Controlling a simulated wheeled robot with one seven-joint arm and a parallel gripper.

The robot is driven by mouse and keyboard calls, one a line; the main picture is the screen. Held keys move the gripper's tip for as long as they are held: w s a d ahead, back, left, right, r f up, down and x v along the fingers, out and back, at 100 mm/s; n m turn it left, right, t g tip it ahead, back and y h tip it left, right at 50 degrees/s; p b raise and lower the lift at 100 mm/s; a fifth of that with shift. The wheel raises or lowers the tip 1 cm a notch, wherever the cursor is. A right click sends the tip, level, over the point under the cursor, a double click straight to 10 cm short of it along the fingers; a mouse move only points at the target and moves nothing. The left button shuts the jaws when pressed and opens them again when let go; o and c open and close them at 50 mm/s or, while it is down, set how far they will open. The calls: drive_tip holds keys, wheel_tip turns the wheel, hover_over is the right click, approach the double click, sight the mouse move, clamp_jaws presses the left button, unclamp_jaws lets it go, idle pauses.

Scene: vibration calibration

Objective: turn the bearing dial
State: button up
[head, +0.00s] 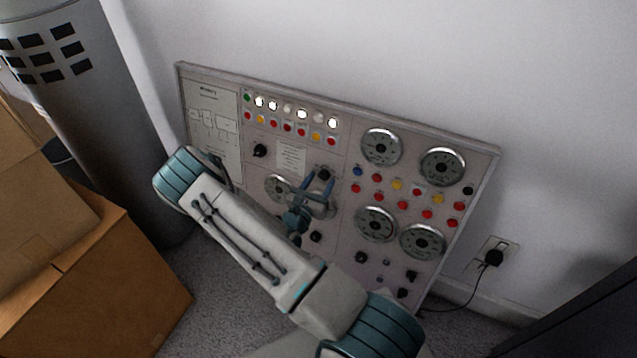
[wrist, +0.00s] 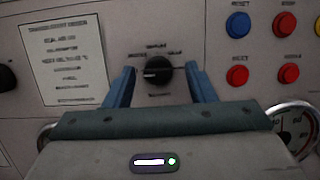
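A round black dial (wrist: 158,71) with small printed labels around it is on the panel, in the upper middle of the wrist view. It also shows in the head view (head: 323,174). The labels are too blurred to tell whether it is the bearing dial. My gripper (wrist: 160,72) is open, its two blue fingers to the left and right of the dial with a gap on each side. In the head view my gripper (head: 318,186) is at the panel's middle, and my arm hides part of the lower left panel.
The grey panel (head: 340,130) leans against the wall. It carries several gauges (head: 381,147), coloured buttons and other black knobs, one at left (head: 260,150). Cardboard boxes (head: 110,290) and a grey cylinder (head: 90,110) stand left. A plug (head: 493,258) is in a wall socket at right.

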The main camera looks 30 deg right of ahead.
drive_tip(key=shift+s+a, duration=0.25)
drive_tip(key=shift+a, duration=0.3)
drive_tip(key=v, duration=1.2)
drive_tip(key=shift+s+a+p, duration=0.2)
drive_tip(key=shift+s+p, duration=0.1)
drive_tip(key=shift+s, duration=0.05)
drive_tip(key=s+d+r+m+g+y+p, duration=0.2)
drive_tip(key=s+r+m+g+p, duration=0.25)
drive_tip(key=r+m+g, duration=0.5)
drive_tip(key=s+d+r+m+g+y+p, duration=0.1)
drive_tip(key=s+d+r+m+g+p, duration=0.15)
drive_tip(key=s+r+m+g, duration=0.65)
drive_tip(key=a+r+m+t+y+p, duration=0.2)
drive_tip(key=a+r+t+y, duration=0.1)
drive_tip(key=r, duration=0.5)
drive_tip(key=s+a+r+m+t+y+p, duration=0.1)
drive_tip(key=a+r+m+t+y+p, duration=0.2)
drive_tip(key=r+y, duration=0.2)
drive_tip(key=s+a+r+m+t+y+p, duration=0.1)
drive_tip(key=a+r+m+t+y+p, duration=0.1)
drive_tip(key=r, duration=0.9)
drive_tip(key=shift+a+r+t+y, duration=0.35)
drive_tip(key=shift+a+t+y, duration=0.25)
drive_tip(key=shift+t+y, duration=0.3)
